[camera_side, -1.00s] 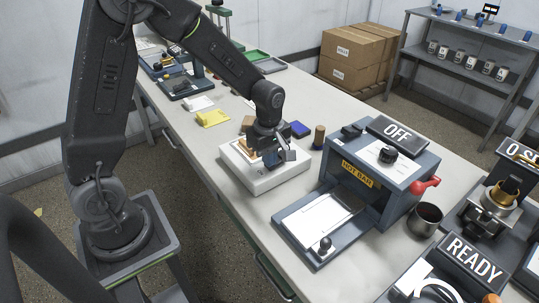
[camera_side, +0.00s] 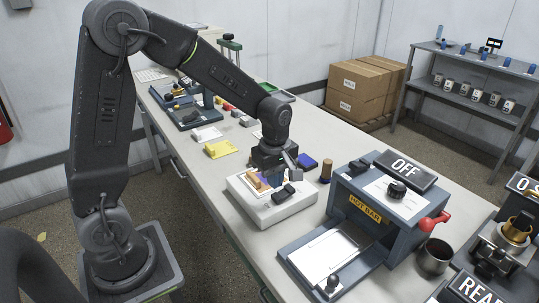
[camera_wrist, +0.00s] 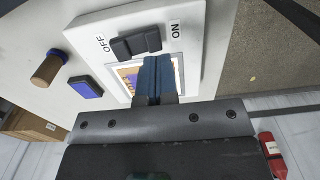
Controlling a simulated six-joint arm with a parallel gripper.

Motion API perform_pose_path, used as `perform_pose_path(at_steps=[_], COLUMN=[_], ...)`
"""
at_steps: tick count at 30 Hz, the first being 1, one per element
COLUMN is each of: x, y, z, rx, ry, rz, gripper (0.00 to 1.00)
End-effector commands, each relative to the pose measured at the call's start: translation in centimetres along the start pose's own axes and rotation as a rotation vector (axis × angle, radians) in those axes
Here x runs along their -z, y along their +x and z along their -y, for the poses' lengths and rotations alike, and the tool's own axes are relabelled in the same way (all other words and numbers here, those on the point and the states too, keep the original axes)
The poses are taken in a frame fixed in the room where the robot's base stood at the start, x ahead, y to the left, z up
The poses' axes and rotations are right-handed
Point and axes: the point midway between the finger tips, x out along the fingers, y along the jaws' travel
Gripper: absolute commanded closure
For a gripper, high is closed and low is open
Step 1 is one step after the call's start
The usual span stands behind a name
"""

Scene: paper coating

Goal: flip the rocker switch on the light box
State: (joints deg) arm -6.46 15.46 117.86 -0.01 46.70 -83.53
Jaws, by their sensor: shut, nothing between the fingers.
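The light box (camera_side: 243,193) is a white box on the bench; it fills much of the wrist view (camera_wrist: 200,50). Its black rocker switch (camera_wrist: 135,43) lies between printed OFF and ON labels; the switch also shows in the side view (camera_side: 284,193). Which end is pressed down I cannot tell. My gripper (camera_side: 274,181) is over the box, pointing down, just beside the rocker. In the wrist view its blue fingers (camera_wrist: 152,62) are shut and empty, with their tips near the rocker's ON half. Whether they touch it is unclear. They partly cover the bright panel with an orange piece.
A yellow pad (camera_side: 220,149) lies farther back on the bench.

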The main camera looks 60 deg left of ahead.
Motion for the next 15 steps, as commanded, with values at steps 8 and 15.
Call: perform_pose_path(at_steps=[8, 15], x=[0.0, 0.0], y=[-6.4, -10.1], z=[1.3, 2.1], rx=[-0.007, -0.004], ry=[0.000, 0.000], rz=[-0.001, -0.001], gripper=[1.00, 1.00])
